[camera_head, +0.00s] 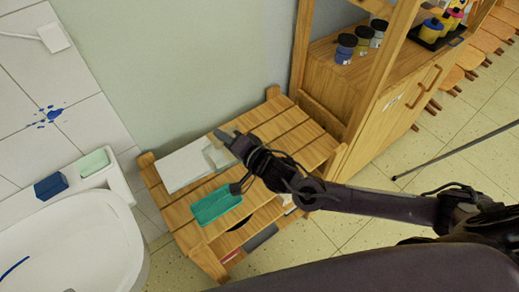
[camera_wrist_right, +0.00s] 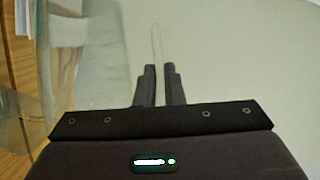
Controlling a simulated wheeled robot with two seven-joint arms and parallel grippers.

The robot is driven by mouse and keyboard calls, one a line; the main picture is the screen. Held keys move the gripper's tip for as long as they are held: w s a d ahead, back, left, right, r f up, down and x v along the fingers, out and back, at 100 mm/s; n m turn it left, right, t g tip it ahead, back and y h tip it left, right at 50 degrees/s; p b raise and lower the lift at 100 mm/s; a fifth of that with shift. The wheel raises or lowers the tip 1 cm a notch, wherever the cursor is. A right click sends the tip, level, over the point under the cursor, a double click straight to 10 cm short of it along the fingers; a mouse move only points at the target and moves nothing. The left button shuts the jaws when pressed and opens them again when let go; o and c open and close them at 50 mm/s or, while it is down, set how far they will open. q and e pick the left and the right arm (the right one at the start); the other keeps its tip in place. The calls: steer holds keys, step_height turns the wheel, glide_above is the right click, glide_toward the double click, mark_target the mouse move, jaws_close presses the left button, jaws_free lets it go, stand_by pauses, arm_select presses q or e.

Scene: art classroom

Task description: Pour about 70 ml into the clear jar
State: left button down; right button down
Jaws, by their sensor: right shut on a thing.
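My right gripper (camera_head: 226,136) is above the slatted wooden stand (camera_head: 275,120), close to the wall. In the right wrist view, my right gripper's fingers (camera_wrist_right: 159,72) are nearly together on a thin, see-through thing (camera_wrist_right: 157,42), of which only a faint outline shows. I cannot tell its full shape or whether it holds liquid. A pale, partly see-through form (camera_head: 218,157) shows just below the fingertips in the head view; I cannot tell whether it is the held thing or the clear jar. My left gripper is not in view.
A wooden cabinet (camera_head: 385,115) with paint jars is right.

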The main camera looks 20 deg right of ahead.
mark_target(212, 156)
steer(key=shift+a, duration=0.2)
steer(key=a+f+n, duration=0.1)
steer(key=a+f+h, duration=0.1)
steer(key=a+f+n, duration=0.1)
steer(key=shift+s+a+n+g+p, duration=0.1)
steer(key=shift+s+n+g+p, duration=0.2)
steer(key=shift+p, duration=0.05)
steer(key=shift+s+a+f+n+h, duration=0.1)
steer(key=shift+a+f+n+h, duration=0.3)
steer(key=shift+f+n+h, duration=0.25)
steer(key=shift+f, duration=0.1)
steer(key=shift+f, duration=0.1)
stand_by(1.0)
